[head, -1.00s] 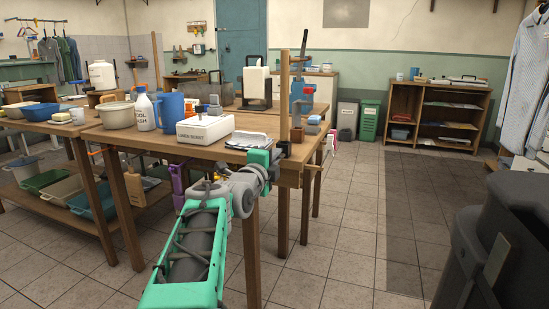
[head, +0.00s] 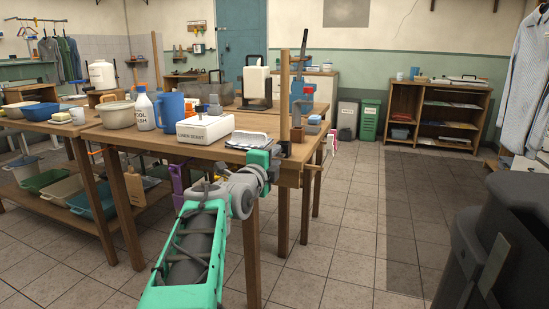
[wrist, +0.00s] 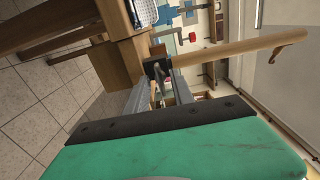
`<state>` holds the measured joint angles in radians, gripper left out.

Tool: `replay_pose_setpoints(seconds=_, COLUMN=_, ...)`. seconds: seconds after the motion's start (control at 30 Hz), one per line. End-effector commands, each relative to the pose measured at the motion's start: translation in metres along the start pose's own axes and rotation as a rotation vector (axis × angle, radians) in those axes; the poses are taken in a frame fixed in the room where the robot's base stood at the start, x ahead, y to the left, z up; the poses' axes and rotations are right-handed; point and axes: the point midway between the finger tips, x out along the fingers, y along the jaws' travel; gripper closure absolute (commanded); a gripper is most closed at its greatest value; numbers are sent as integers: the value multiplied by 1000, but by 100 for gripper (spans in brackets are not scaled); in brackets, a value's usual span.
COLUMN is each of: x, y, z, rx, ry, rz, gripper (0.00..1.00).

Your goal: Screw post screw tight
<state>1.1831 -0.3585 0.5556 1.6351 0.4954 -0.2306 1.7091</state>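A tall wooden post (head: 284,95) stands upright at the near right corner of the wooden table. In the wrist view the same post (wrist: 240,49) runs sideways to the right, with a small peg at its far end. A dark metal fitting (wrist: 157,69) sits at the post's foot; I take it for the post screw, but its shape is partly hidden. My gripper (wrist: 160,84) reaches to this fitting, with one grey finger on each side and small parts showing between them. I cannot tell whether the fingers press on it. In the head view my gripper is mostly hidden by its own green housing.
A white linen box (head: 205,129), a blue jug (head: 171,109) and a white bottle (head: 144,108) stand on the table left of my arm. A dark bin-like object (head: 500,240) fills the lower right. The tiled floor between is clear.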

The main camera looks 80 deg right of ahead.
Motion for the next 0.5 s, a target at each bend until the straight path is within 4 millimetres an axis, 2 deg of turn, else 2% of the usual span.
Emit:
replay_pose_setpoints(seconds=0.3, x=-60, y=-3, z=2, rx=0, ry=-4, rz=0, gripper=71)
replay_pose_setpoints(seconds=0.5, x=-75, y=0, z=0, rx=1, ry=0, rz=0, gripper=71)
